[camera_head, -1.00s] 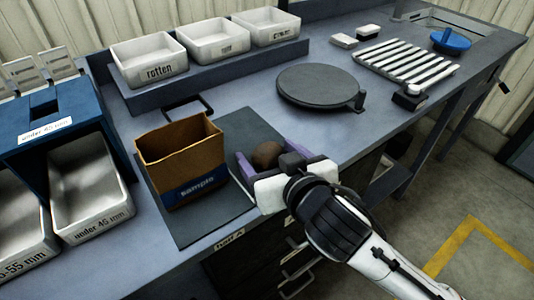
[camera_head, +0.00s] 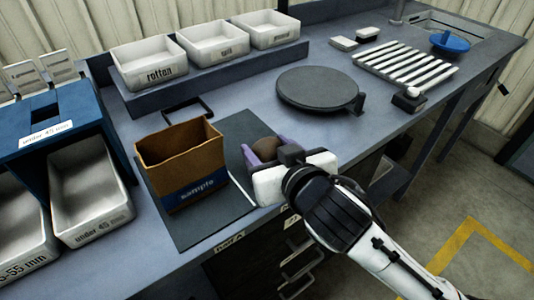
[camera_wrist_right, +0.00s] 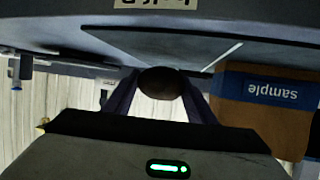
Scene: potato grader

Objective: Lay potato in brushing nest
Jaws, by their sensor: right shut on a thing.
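A brown potato (camera_head: 266,148) is between the purple fingers of my right gripper (camera_head: 265,149), which is shut on it. The grip is at the right side of the dark mat, right of the paper bag. In the right wrist view the potato (camera_wrist_right: 160,83) shows as a dark round shape between the two fingers (camera_wrist_right: 160,90). I cannot tell its exact height over the mat. I cannot make out for sure which thing is the brushing nest. My left gripper is not in view.
The open brown sample bag (camera_head: 182,168) stands on the dark mat (camera_head: 190,232). A round dark plate (camera_head: 318,88) lies behind the gripper. A slatted white rack (camera_head: 405,64) is farther right. White trays (camera_head: 148,62) line the back; size bins (camera_head: 88,190) stand left.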

